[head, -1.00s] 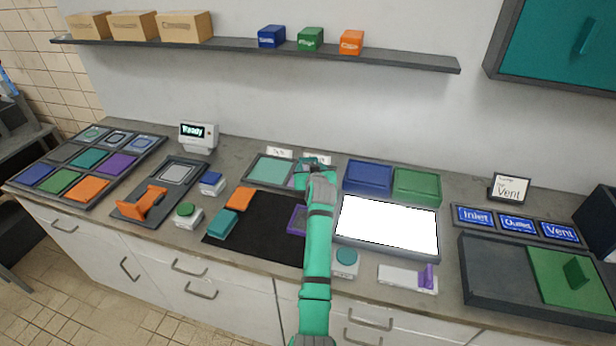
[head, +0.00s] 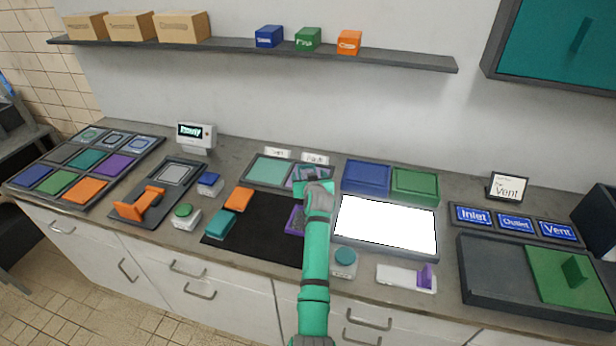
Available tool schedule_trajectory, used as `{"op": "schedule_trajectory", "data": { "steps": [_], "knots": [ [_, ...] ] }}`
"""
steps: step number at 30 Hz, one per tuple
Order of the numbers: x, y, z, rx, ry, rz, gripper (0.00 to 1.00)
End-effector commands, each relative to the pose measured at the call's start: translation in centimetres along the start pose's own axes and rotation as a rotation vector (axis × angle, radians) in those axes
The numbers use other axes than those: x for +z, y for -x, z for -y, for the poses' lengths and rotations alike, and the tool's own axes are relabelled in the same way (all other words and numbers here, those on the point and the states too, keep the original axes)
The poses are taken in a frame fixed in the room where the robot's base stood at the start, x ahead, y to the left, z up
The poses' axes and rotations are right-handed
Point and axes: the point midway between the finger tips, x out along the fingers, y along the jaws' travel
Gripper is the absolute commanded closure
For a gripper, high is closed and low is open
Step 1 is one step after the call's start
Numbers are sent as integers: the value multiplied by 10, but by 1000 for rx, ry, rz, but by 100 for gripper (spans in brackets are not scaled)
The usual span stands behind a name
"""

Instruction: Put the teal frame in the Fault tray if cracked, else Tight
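The tray (head: 296,181) behind the right label, which seems to read Fault (head: 315,158), has a purplish floor. A greyish-teal shape (head: 311,171) shows in that right tray; it may be the teal frame, but I cannot make out any crack. My gripper (head: 314,187) is at the front edge of this tray, seen from behind. My wrist hides its fingertips, so I cannot tell if it holds anything. A teal block (head: 221,223) lies on the black mat's left side.
The black mat (head: 258,228) also holds an orange block (head: 239,199) and a purple frame (head: 295,220), partly behind my arm. A lit white panel (head: 386,226) is to the right. Blue (head: 367,177) and green (head: 415,186) bins stand behind it.

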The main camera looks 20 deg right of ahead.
Motion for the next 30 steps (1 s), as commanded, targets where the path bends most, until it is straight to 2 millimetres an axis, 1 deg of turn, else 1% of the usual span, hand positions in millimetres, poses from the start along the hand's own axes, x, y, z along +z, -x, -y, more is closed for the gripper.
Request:
{"op": "schedule_trajectory", "data": {
  "steps": [9,14,17,24,30],
  "knots": [
    [-3,2,-4,4,-2,-1,27],
    [-2,14,-7,7,-3,-2,27],
    [-2,27,-5,5,-2,-2,27],
    [-2,66,1,0,1,-2,27],
    [-3,97,2,-1,1,-2,27]
  ]
}}
